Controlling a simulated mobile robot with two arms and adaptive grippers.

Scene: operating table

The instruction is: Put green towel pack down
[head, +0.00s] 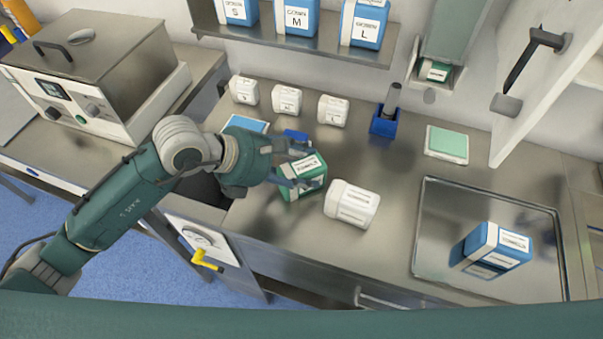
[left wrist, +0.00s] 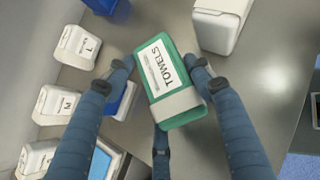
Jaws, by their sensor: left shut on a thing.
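The green towel pack (head: 304,177) has a white label and a pale band. It also shows in the left wrist view (left wrist: 158,70), where the label reads TOWELS. My left gripper (head: 290,172) is shut on the pack, with blue-grey fingers on both of its sides; they also show in the left wrist view (left wrist: 163,75). The pack is over the steel counter (head: 300,228), left of a white labelled pack. I cannot tell whether its underside touches the counter. My right gripper is not in view.
The white pack (head: 352,204) stands close on the right. Several small white packs (head: 287,99) line the back. A blue holder (head: 384,121), a green-white pack (head: 447,144) and a steel tray (head: 432,215) with a blue pack (head: 497,245) are further right. Bare counter lies in front.

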